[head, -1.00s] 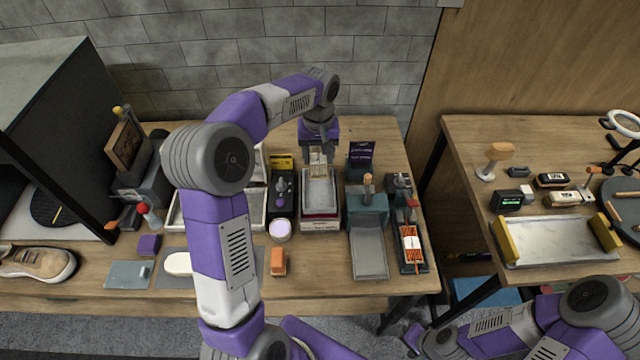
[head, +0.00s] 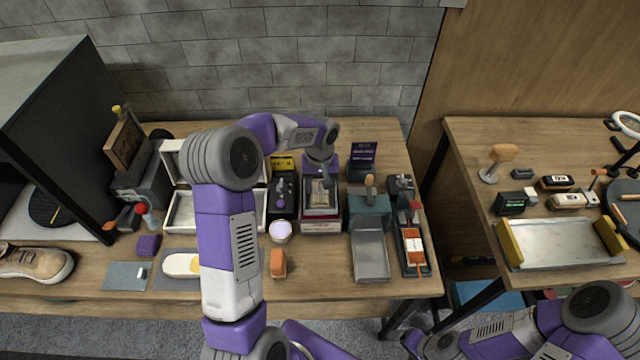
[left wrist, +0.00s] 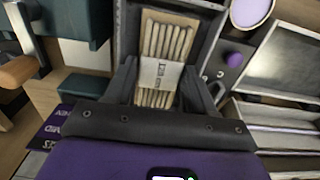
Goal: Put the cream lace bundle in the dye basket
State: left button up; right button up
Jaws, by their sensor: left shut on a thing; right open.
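My left gripper (head: 320,184) is shut on the cream lace bundle (head: 318,194), a flat stack of pale strands with a paper band. In the left wrist view the bundle (left wrist: 162,62) lies between the two dark fingers (left wrist: 160,92). The dye basket (head: 321,213), a grey tray with a red-and-white front, is directly under and around the bundle. Its dark side walls (left wrist: 208,35) flank the bundle. Whether the bundle touches the floor of the basket cannot be told. My right gripper (head: 414,342) is low at the bottom edge, away from the table, open with nothing seen in it.
A teal press (head: 368,212) with a grey tray stands close right of the basket. A dark unit with a purple knob (head: 283,192) and a pale round pot (head: 281,230) are close left. An open white case (head: 188,212) lies further left. An orange block (head: 277,263) sits in front.

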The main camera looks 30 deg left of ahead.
aim_at(320, 187)
pick_arm(q)
jog(key=shift+f, duration=0.15)
jog(key=o, duration=0.7)
jog(key=shift+o, duration=0.2)
jog(key=shift+r, duration=0.4)
notch_tip(320, 187, up, 12)
jog(key=p, duration=0.1)
jog(key=shift+f, duration=0.2)
jog(key=shift+p, duration=0.3)
